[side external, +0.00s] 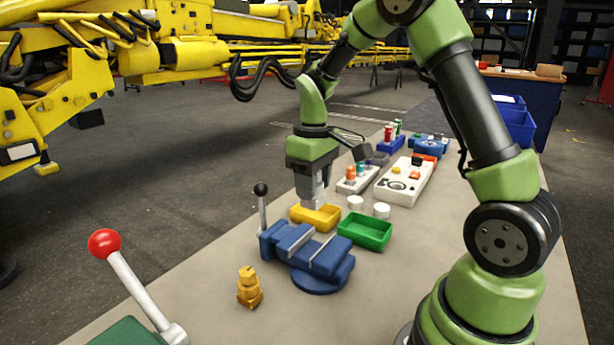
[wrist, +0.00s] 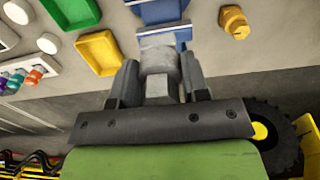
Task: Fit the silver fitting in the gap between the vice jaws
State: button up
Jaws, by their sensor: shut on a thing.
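The blue vice (side external: 318,262) stands on the bench with silver jaw faces and a gap across its top. It also shows at the top of the wrist view (wrist: 160,12). My gripper (side external: 314,197) points down behind the vice, close to the yellow tray in the side view. In the wrist view my gripper (wrist: 160,68) is shut on the silver fitting (wrist: 158,58), a grey block between the fingers. The fitting appears just short of the vice and apart from the gap. Its exact height above the bench cannot be told.
A yellow tray (side external: 325,219) and a green tray (side external: 365,246) lie beside the vice. A brass fitting (side external: 249,290) stands in front of it. A black-knobbed lever (side external: 262,210) rises at its left. White round caps (side external: 381,210) and a control box (side external: 404,184) are farther back.

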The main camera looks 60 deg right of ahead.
jog(key=shift+f, duration=3.6)
jog(key=shift+f, duration=1.1)
jog(key=shift+f, duration=0.6)
jog(key=o, duration=1)
jog(key=shift+r, duration=3.55)
